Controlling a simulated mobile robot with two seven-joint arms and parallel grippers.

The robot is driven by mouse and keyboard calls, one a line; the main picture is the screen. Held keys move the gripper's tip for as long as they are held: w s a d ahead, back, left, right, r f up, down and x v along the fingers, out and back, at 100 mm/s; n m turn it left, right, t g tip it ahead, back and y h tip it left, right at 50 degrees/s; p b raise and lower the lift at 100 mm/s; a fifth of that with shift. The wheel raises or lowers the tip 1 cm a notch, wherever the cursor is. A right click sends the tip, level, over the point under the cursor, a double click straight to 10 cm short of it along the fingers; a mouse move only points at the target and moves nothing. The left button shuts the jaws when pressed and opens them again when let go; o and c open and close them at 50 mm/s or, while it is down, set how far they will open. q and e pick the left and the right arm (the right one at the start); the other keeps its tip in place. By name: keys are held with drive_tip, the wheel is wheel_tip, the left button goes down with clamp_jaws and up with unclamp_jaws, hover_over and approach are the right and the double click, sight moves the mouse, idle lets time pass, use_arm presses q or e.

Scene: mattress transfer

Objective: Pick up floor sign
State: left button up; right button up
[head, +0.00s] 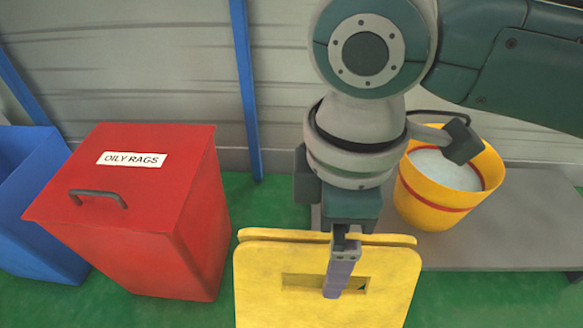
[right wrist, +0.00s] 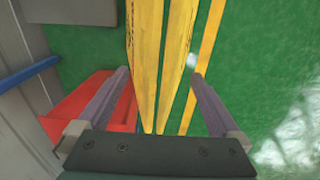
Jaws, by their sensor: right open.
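The yellow floor sign (head: 262,305) stands upright on the green floor at the bottom centre of the head view. It has two panels, close together at the top, and a rectangular slot near the top of the front one. My right gripper (head: 337,285) comes down over the sign's top, with a finger in front of the slot. In the right wrist view the sign's two panels (right wrist: 146,55) run between the spread fingers of my right gripper (right wrist: 160,78). The fingers look apart from the panels. The far finger is mostly hidden in the head view. My left gripper is not in view.
A red bin (head: 150,190) labelled "OILY RAGS" stands left of the sign, with a blue bin (head: 30,215) beyond it. A yellow bucket (head: 425,207) stands on a grey platform (head: 520,235) at the right. A corrugated wall (head: 170,60) closes off the back.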

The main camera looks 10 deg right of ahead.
wheel_tip(320, 180, down, 4)
drive_tip(key=b, duration=0.3)
drive_tip(key=shift+w+a+f, duration=0.1)
drive_tip(key=shift+f, duration=0.45)
drive_tip(key=shift+r, duration=0.1)
drive_tip(key=shift+c, duration=0.2)
drive_tip(key=shift+c, duration=0.7)
drive_tip(key=c, duration=0.9)
clamp_jaws()
